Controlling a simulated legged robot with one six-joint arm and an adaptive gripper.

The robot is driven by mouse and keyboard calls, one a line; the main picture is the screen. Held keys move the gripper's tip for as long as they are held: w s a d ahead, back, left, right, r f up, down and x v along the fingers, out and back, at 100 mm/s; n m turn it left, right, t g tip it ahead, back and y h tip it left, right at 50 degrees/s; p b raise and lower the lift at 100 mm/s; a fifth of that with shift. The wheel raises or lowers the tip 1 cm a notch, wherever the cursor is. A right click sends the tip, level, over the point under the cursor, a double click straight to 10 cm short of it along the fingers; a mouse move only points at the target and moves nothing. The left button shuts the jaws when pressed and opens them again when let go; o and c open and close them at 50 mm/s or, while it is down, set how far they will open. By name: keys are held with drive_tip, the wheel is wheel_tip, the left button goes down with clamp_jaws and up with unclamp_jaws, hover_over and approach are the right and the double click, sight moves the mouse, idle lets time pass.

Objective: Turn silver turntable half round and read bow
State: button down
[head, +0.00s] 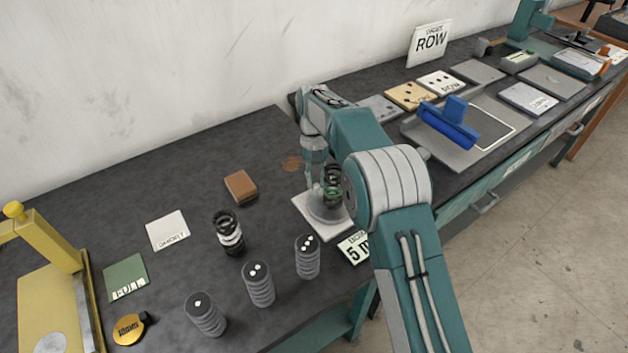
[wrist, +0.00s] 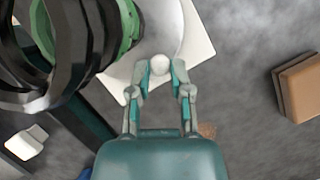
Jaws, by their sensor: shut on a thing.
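The silver turntable (head: 318,211) is a pale round disc on a white square base near the bench's middle. It also shows in the wrist view (wrist: 160,25). A dark coil spring with a green part (head: 333,188) stands on it, partly hidden by my arm. In the wrist view this spring (wrist: 75,45) looms large at upper left, cut by the frame. My gripper (wrist: 159,70) is shut on a small white round knob (wrist: 160,63) at the turntable's edge. In the head view my gripper (head: 314,186) points down beside the spring. I cannot read any bow from here.
A brown block (head: 240,186) lies left of the turntable. Another spring (head: 228,232) and several grey dotted cylinders (head: 258,284) stand in front-left. A card marked 5 (head: 355,247) lies close to the base. A blue piece (head: 449,122) rests on a tray at right.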

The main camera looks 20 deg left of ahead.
drive_tip(key=shift+w+d+f+m, duration=0.1)
drive_tip(key=shift+w+m, duration=0.05)
drive_tip(key=shift+m, duration=0.35)
idle(0.3)
drive_tip(key=c, duration=0.5)
unclamp_jaws()
drive_tip(key=shift+c, duration=0.2)
drive_tip(key=v, duration=0.7)
drive_tip(key=shift+w, duration=0.2)
